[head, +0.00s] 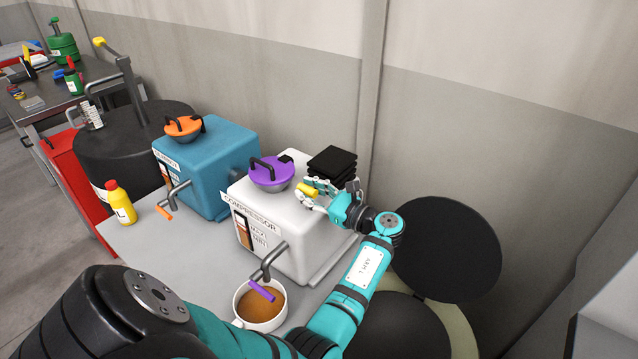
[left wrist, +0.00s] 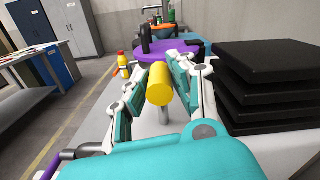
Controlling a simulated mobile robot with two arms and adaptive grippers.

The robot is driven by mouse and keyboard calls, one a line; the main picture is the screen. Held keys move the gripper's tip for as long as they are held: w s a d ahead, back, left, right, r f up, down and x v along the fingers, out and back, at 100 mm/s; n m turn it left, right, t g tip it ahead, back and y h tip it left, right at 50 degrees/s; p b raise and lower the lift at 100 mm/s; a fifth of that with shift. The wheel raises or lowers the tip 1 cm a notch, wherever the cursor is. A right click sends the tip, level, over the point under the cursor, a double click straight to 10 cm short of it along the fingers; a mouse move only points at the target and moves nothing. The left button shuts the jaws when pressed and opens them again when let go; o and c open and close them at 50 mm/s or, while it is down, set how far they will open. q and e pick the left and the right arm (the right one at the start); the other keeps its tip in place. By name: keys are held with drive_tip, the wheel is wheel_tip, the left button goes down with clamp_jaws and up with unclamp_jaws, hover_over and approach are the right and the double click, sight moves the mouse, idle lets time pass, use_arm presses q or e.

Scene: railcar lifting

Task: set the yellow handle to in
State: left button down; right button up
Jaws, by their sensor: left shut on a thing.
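The yellow handle (head: 308,190) is a short cylinder on top of the white box labelled COMPRESSOR (head: 300,235), near its right side. My left gripper (head: 314,193) is shut on it. In the left wrist view the yellow handle (left wrist: 159,84) sits between the two fingers, on a thin pale stem. Any mark for its setting is hidden or too small to read. My right gripper is in neither view.
A purple lid (head: 271,174) and a black finned stack (head: 332,163) flank the handle. A tap with a purple lever (head: 261,290) is above a bowl of brown liquid (head: 260,314). A blue box (head: 206,165) and a yellow bottle (head: 121,203) stand to the left.

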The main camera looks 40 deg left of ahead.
use_arm(q)
wheel_tip(320, 180, down, 3)
drive_tip(key=shift+r+b, duration=0.15)
drive_tip(key=shift+b, duration=0.2)
drive_tip(key=shift+s, duration=0.1)
drive_tip(key=c, duration=1.3)
unclamp_jaws()
drive_tip(key=shift+o, duration=0.9)
drive_tip(key=shift+a+f, duration=0.1)
drive_tip(key=shift+f, duration=0.1)
drive_tip(key=shift+w+d, duration=0.2)
drive_tip(key=shift+d, duration=0.2)
drive_tip(key=d, duration=0.6)
drive_tip(key=shift+w+d, duration=0.3)
drive_tip(key=shift+d, duration=0.05)
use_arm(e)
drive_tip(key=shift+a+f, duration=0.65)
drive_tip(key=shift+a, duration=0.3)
